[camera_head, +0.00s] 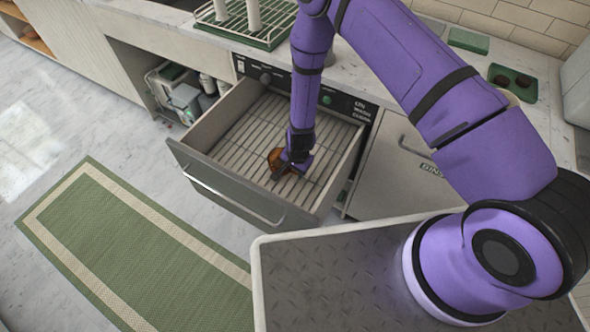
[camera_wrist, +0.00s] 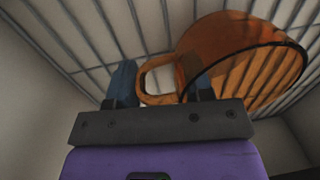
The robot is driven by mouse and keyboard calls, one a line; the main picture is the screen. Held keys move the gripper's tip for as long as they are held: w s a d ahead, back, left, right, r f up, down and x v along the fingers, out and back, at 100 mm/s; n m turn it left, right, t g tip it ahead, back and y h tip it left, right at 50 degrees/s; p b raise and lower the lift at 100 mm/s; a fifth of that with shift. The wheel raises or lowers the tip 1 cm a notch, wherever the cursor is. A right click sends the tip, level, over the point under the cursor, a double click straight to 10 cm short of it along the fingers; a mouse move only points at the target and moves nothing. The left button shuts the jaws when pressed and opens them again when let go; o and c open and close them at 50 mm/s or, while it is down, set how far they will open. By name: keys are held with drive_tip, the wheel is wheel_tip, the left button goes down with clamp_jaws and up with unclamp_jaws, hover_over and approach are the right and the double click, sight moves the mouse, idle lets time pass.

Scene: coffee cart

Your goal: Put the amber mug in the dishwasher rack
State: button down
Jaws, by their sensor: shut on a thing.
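The amber mug (camera_wrist: 235,48) is in the wrist view, with its dark-edged rim toward the right and its handle (camera_wrist: 148,82) toward the left. My gripper (camera_wrist: 160,88) is shut on the mug at its handle side. In the head view my gripper (camera_head: 288,172) reaches down into the open dishwasher drawer, and the amber mug (camera_head: 274,158) shows only partly behind it. The mug is inside the drawer, over the slatted rack (camera_head: 243,130). I cannot tell whether it touches the slats.
The drawer's front panel (camera_head: 225,190) with its handle bar stands pulled out, and walls enclose the rack. The rest of the rack is empty. A green drying rack (camera_head: 265,38) stands on the counter. A bin cabinet (camera_head: 395,170) is to the right.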

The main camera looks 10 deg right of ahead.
drive_tip(key=shift+f, duration=0.35)
drive_tip(key=shift+f, duration=0.1)
drive_tip(key=c, duration=0.5)
unclamp_jaws()
